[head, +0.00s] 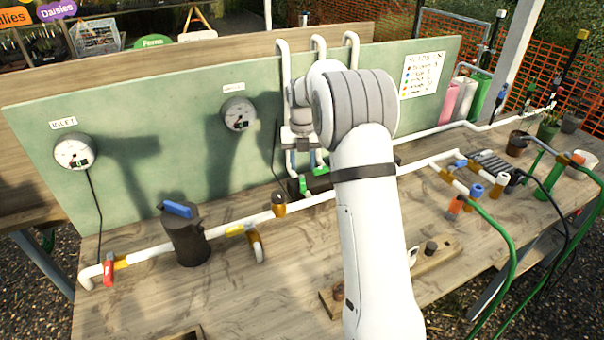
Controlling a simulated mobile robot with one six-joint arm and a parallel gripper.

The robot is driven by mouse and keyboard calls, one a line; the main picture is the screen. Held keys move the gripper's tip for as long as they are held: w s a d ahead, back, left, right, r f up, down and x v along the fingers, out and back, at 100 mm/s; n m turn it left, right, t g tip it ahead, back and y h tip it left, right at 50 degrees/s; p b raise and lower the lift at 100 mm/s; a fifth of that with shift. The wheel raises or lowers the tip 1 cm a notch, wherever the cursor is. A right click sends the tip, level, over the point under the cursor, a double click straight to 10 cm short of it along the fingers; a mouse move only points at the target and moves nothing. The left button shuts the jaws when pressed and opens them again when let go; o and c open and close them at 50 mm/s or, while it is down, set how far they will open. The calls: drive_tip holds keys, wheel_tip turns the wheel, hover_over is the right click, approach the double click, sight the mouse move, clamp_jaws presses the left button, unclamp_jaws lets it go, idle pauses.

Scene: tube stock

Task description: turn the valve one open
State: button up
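I cannot read which valve is labelled one. A red-handled valve (108,270) sits at the left end of the white pipe run, its handle pointing down. A blue handle (175,209) lies on top of a dark cylinder in the same run. My gripper (300,146) points down in front of these pipes, above the green part. Its fingers are small and partly hidden, so I cannot tell whether they are open or touching anything.
A green panel (170,130) stands behind the bench, with an inlet gauge (74,151) and a second gauge (239,114). Blue and orange fittings (476,191) and green hoses (505,235) lie at the right. A wooden block (435,262) lies in front.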

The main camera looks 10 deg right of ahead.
drive_tip(key=shift+r, duration=0.35)
